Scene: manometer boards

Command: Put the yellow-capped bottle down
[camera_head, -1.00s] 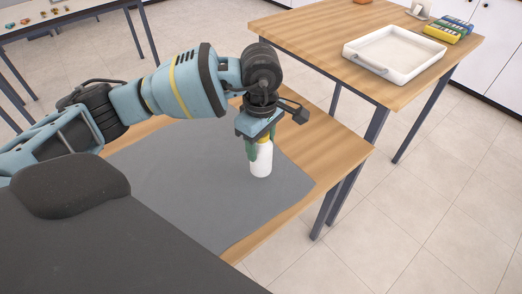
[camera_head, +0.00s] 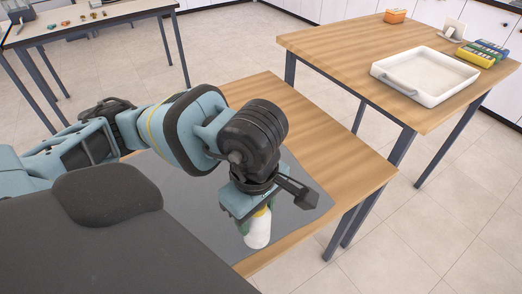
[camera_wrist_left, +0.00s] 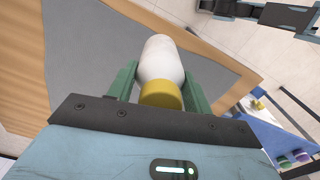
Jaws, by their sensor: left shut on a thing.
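The white bottle with a yellow cap (camera_head: 257,232) is under my left gripper (camera_head: 256,216), near the right front part of the grey mat (camera_head: 290,190) on the wooden table. In the left wrist view the bottle (camera_wrist_left: 162,60) lies between the two green fingers (camera_wrist_left: 160,92), with its yellow cap toward the palm. My left gripper is shut on it. In the head view the gripper hides part of the cap. Whether the bottle's base touches the mat I cannot tell. My right gripper is not in view.
A second wooden table (camera_head: 330,45) stands behind to the right. A table with small parts (camera_head: 90,20) is at the far left. The mat around the bottle looks clear.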

